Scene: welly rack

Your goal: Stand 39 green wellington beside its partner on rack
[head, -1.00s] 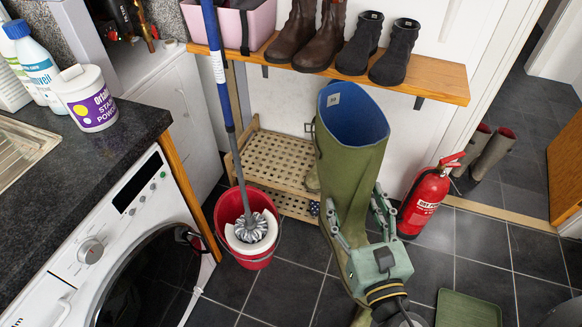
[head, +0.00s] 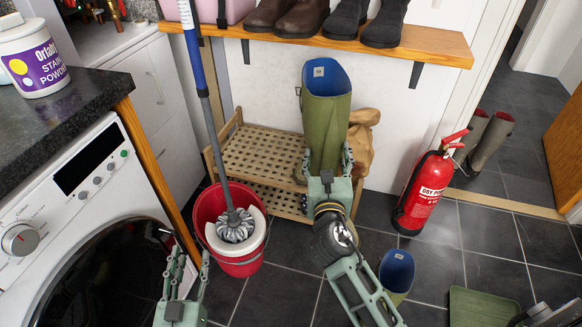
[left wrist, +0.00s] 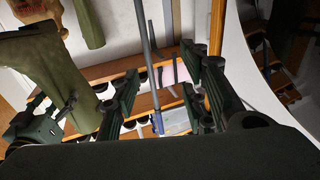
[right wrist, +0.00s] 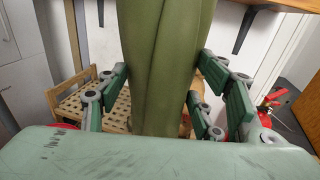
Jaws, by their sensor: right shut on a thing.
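A green wellington (head: 325,125) with a blue lining and a pale tag inside is upright, seen in front of the right part of the slatted wooden rack (head: 262,160). My right gripper (head: 327,168) is shut on its shaft, with fingers on both sides; the right wrist view also shows the green shaft (right wrist: 165,65). Its foot is mostly hidden, so I cannot tell whether it touches the rack. Another blue-lined green wellington (head: 397,272) is on the floor, partly behind my right arm. My left gripper (head: 182,280) is open and empty, low in front of the washing machine.
A red fire extinguisher (head: 425,190) stands to the right. A wooden shelf (head: 430,45) with boots overhangs the rack. A tan object (head: 361,150) is behind the held boot. A green tray (head: 485,308) lies on the floor.

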